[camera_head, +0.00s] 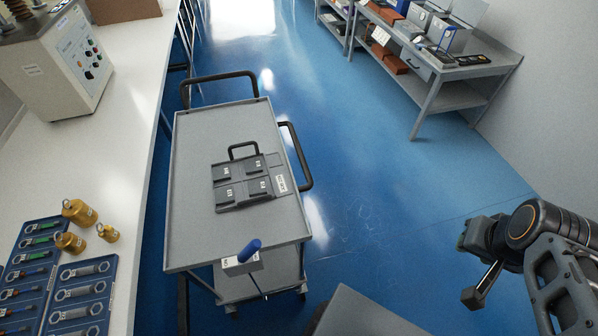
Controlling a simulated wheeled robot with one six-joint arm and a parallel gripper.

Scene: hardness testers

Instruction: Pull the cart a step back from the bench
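The grey cart (200,228) stands on the blue floor, close along the right edge of the white bench (125,165). Black bars show at its far end (222,77) and right side (308,172). A blue grip (249,250) with a small white label plate rises at its near end. A dark grey tray (230,207) with a handle and several labelled blocks lies on its top. My gripper (468,270) is at the right of the view, well apart from the cart. Its fingers are spread, with nothing seen between them.
On the bench are a tester machine (72,65), several brass weights (79,211) and blue tool trays (80,295). A grey shelf table (445,73) with boxes stands at the far right. The blue floor (375,185) right of the cart is clear.

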